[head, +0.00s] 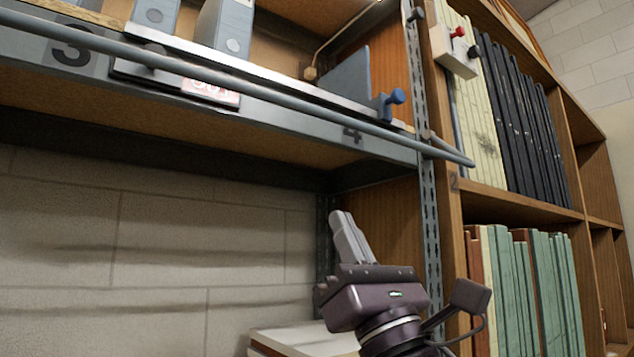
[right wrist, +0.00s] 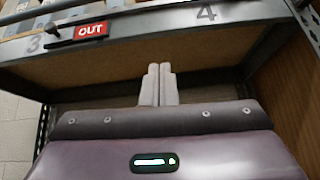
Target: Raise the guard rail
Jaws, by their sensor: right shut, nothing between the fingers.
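The guard rail (head: 290,103) is a long grey tube running across the front of the shelf, from the upper left down to a bent end near the right upright. It crosses in front of the shelf's lip and partly covers the "OUT" sign (head: 211,89). My right gripper (head: 342,217) is below the rail and apart from it, under the shelf near its right end. Its fingers point up, pressed together and empty. The right wrist view shows the shut fingers (right wrist: 159,70) below the shelf's front edge, marked 4. My left gripper is in neither view.
A perforated metal upright (head: 430,240) and a wooden bookcase (head: 520,207) with black and green volumes are at right. A pale stack (head: 300,338) lies low beside my right arm. Below the shelf at left is open room before the wall.

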